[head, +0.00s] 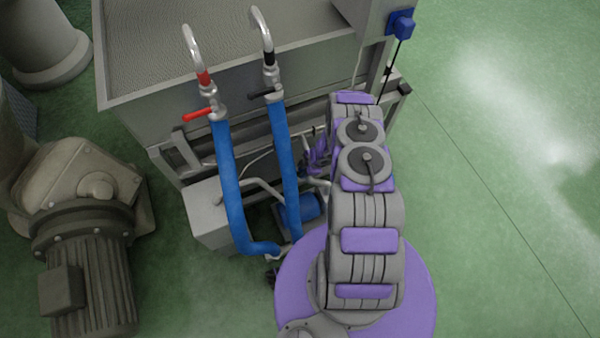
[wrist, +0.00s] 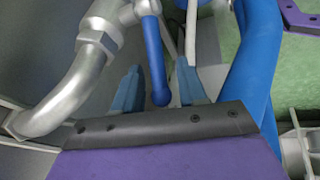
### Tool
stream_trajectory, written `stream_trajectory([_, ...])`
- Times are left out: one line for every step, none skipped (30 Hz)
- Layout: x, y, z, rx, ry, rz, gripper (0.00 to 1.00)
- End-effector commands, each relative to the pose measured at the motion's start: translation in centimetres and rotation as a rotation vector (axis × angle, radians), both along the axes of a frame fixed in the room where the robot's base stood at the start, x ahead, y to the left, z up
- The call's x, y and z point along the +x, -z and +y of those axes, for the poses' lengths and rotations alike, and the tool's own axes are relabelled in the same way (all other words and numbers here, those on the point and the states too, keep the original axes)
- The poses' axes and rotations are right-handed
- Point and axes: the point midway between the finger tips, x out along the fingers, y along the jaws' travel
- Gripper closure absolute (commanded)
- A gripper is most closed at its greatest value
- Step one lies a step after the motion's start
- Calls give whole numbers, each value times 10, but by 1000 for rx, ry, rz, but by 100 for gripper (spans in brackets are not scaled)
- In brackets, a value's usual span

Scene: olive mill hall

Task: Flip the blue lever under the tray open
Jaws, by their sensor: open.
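The blue lever (wrist: 155,58) shows in the wrist view, running from a metal valve body at the top down to a rounded end. My gripper (wrist: 159,78) is open, with one blue-grey finger on each side of the lever; I cannot tell whether either finger touches it. In the head view my gripper (head: 318,158) is a small purple shape beside the tray frame, largely hidden behind my arm. The lever cannot be made out there. The grey tray (head: 135,93) stands above, at the upper left of my arm.
Two blue hoses (head: 228,180) (head: 283,160) with a red-handled valve (head: 199,115) and a black-handled valve (head: 265,94) hang in front of the tray. A thick blue hose (wrist: 255,65) runs close right of my fingers. A metal pipe (wrist: 68,92) bends at left. Green floor at right is clear.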

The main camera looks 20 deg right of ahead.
Motion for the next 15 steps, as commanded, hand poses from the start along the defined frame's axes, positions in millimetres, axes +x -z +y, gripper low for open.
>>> stream_trajectory([1, 8, 1, 1, 1, 0, 59])
stream_trajectory([2, 11, 2, 1, 2, 0, 59])
stream_trajectory([2, 15, 4, 2, 1, 2, 59])
stream_trajectory([2, 18, 5, 1, 2, 3, 59])
stream_trajectory([3, 20, 7, 1, 2, 3, 59])
stream_trajectory([4, 22, 9, -1, 2, 3, 59])
stream_trajectory([5, 23, 10, -2, 2, 3, 59])
stream_trajectory([5, 23, 11, -3, 2, 3, 59])
stream_trajectory([6, 24, 12, -5, 2, 3, 59])
stream_trajectory([6, 24, 13, -7, 1, 3, 59])
stream_trajectory([7, 25, 14, -8, 1, 2, 59])
stream_trajectory([7, 24, 14, -9, 2, 2, 59])
stream_trajectory([7, 24, 14, -10, 2, 2, 59])
stream_trajectory([7, 24, 14, -10, 2, 2, 59])
stream_trajectory([7, 24, 14, -9, 2, 2, 59])
